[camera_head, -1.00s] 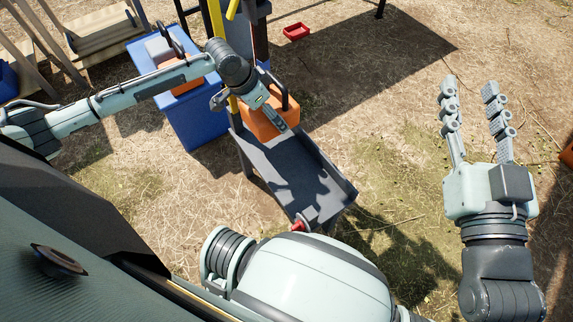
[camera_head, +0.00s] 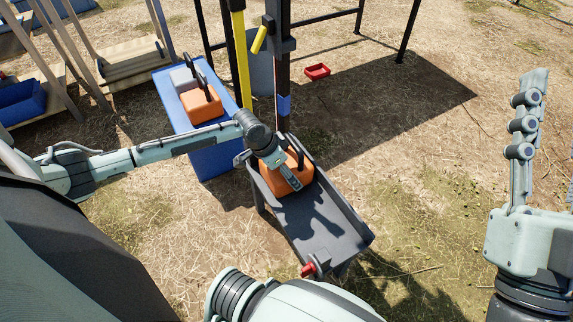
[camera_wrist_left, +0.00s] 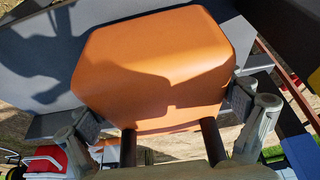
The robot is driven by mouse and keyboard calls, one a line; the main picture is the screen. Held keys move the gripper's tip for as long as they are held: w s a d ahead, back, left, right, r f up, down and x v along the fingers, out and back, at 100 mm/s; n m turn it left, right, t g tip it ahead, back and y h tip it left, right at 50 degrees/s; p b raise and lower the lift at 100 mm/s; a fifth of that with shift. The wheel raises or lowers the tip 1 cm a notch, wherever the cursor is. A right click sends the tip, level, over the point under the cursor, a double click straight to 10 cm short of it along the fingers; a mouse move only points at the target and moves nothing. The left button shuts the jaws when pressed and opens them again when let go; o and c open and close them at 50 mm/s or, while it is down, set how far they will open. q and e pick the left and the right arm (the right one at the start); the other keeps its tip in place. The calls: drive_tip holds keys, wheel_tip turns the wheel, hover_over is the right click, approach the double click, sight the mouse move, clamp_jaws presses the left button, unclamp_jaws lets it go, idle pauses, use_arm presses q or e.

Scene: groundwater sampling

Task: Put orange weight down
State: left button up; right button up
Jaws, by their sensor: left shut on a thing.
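An orange weight (camera_head: 284,183) with a dark handle is at the far end of a grey tray-like stand (camera_head: 325,240). My left gripper (camera_head: 285,172) is shut on this weight. In the left wrist view the orange weight (camera_wrist_left: 155,65) fills the middle, with a finger at each side and two dark handle posts below. I cannot tell whether its underside touches the tray floor. My right gripper (camera_head: 530,130) is empty at the right edge, fingers up and apart, one mostly cut off by the frame.
A blue box (camera_head: 215,160) beside the stand carries another orange weight (camera_head: 201,107) and a grey weight. A dark post with a yellow bar (camera_head: 241,60) rises behind the stand. A small red tray (camera_head: 317,71) lies on the ground. The near part of the stand is bare.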

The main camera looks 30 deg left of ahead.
use_arm(q)
drive_tip(key=shift+w+r, duration=0.1)
drive_tip(key=shift+w, duration=0.1)
drive_tip(key=o, duration=1.5)
drive_tip(key=shift+s+f, duration=0.15)
drive_tip(key=shift+f, duration=0.15)
drive_tip(key=shift+o, duration=0.2)
